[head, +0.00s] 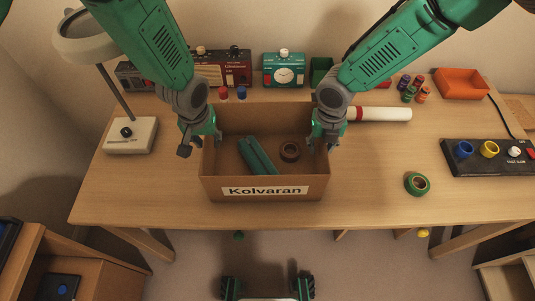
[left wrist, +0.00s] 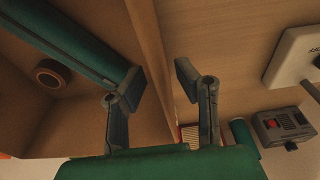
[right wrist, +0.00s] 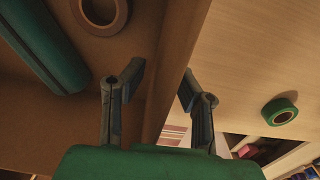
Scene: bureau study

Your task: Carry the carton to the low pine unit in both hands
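The brown carton (head: 265,200), labelled Kolvaran, stands open on the desk with a dark green object (head: 258,157) and a roll of brown tape (head: 290,151) inside. My left gripper (head: 198,145) is at its left wall; in the left wrist view the open fingers (left wrist: 160,82) straddle that wall, with a gap. My right gripper (head: 326,140) is at the right wall; in the right wrist view its open fingers (right wrist: 163,82) straddle the wall. Low wooden units show at the lower left (head: 90,268) and lower right (head: 508,275); I cannot tell which is the pine unit.
The desk (head: 370,190) carries a lamp (head: 128,135) at left, boxed instruments (head: 284,70) behind, a white roll (head: 383,114), green tape (head: 417,184), an orange tray (head: 461,84) and a black panel (head: 490,157) at right. Floor shows in front of the desk.

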